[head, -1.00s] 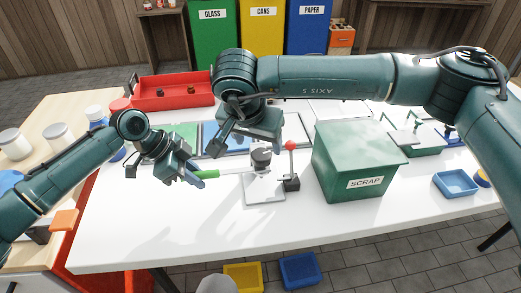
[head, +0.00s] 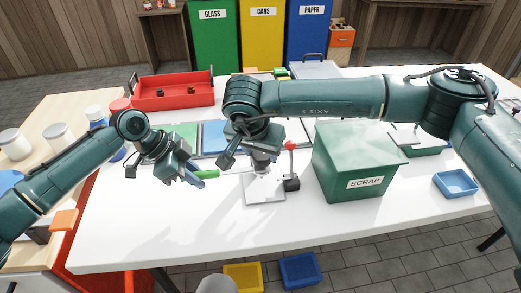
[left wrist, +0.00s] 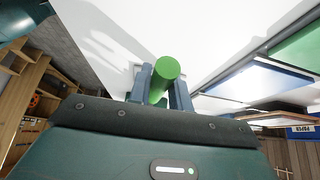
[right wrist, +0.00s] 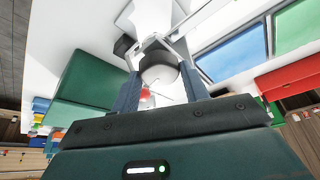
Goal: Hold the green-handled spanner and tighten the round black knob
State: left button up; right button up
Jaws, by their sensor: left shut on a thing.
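My left gripper (head: 192,178) is shut on the green handle (head: 207,174) of the spanner. The left wrist view shows the round handle end (left wrist: 166,68) between its two fingers. The spanner's pale metal part points right toward the fixture and is hard to make out against the white table. The round black knob (right wrist: 158,70) sits on top of the fixture (head: 264,188). My right gripper (right wrist: 160,92) is open, with one finger on each side of the knob. In the head view this gripper (head: 260,150) is over the knob and mostly hides it.
A black block with a red-ball lever (head: 291,184) stands just right of the fixture. The green SCRAP box (head: 352,160) is close beyond it. A red tray (head: 172,92) lies at the back left, a blue tray (head: 455,183) at the right. The front of the white table is clear.

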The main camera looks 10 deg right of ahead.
jog(key=c, duration=0.4)
jog(key=shift+a+m+g+h, duration=0.1)
jog(key=shift+m+g+h, duration=0.35)
jog(key=shift+m, duration=1.15)
jog(key=shift+c, duration=0.2)
jog(key=o, duration=1)
jog(key=v, duration=1.2)
